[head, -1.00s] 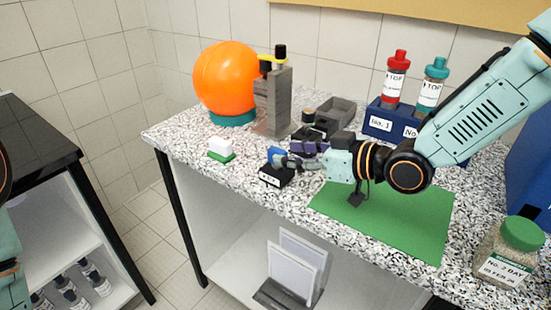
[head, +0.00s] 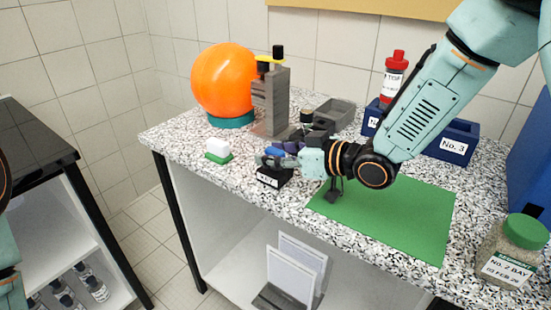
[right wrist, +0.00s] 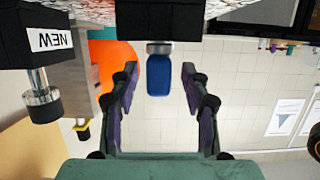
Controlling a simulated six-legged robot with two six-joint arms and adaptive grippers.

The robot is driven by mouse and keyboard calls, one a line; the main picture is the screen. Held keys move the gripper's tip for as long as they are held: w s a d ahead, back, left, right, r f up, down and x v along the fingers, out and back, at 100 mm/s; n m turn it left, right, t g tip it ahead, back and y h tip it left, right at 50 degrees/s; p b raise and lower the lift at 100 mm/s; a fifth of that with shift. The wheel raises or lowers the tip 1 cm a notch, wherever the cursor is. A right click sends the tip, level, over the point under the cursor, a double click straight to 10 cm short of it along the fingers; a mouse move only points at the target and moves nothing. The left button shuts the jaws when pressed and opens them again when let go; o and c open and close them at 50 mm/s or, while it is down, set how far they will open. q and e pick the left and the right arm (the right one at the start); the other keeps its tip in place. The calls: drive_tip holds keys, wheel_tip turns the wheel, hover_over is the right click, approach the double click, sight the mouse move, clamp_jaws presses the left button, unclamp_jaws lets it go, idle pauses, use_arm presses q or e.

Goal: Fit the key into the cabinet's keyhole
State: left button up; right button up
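The key has a blue head (right wrist: 158,75) and a short metal collar, and it sticks out of a black block (right wrist: 160,18) in the right wrist view. In the head view the black block (head: 268,178) sits near the worktop's front edge, with the key's blue head (head: 277,148) partly hidden by my fingers. My right gripper (right wrist: 159,82) is open, with one purple-padded finger on each side of the blue head and a gap on both sides. It also shows in the head view (head: 276,157). My left gripper is out of view. I cannot make out a keyhole.
An orange ball (head: 222,80) on a teal ring and a grey stand (head: 270,100) are behind. A small white-and-green block (head: 217,150) is left. A green mat (head: 400,220) lies under my right arm. A jar (head: 505,255) and blue rack (head: 450,143) stand right.

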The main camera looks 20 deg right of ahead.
drive_tip(key=shift+w, duration=0.2)
drive_tip(key=c, duration=0.5)
drive_tip(key=shift+s, duration=0.1)
drive_tip(key=c, duration=0.4)
clamp_jaws()
